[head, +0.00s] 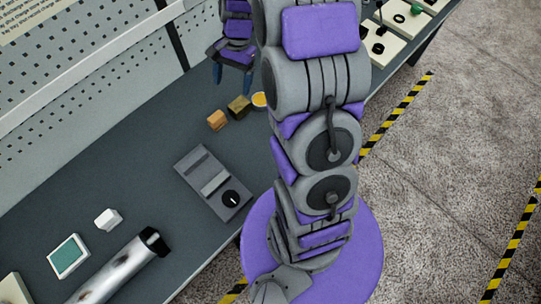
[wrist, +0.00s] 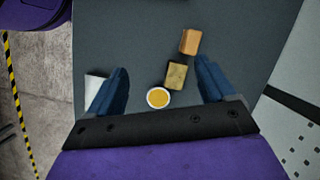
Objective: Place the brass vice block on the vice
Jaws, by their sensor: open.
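A dark yellow, brass-looking block (head: 239,108) with dark patches stands on the grey bench; it also shows in the wrist view (wrist: 176,75). The grey vice (head: 202,174), with raised bars and a black knob, lies on the bench nearer to my base. No block is on it. My gripper (head: 232,76) is open and empty above the bench, behind the brass block in the head view. In the wrist view my gripper (wrist: 162,70) has its blue fingers spread wide, with the brass block between and below them.
An orange-brown block (head: 216,120) stands beside the brass block. A round cup with yellow contents (head: 259,100) is on its other side. A white block (head: 108,219), a teal-screened device (head: 68,256) and a metal cylinder (head: 118,270) lie at lower left. A pegboard wall (head: 90,75) runs behind the bench.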

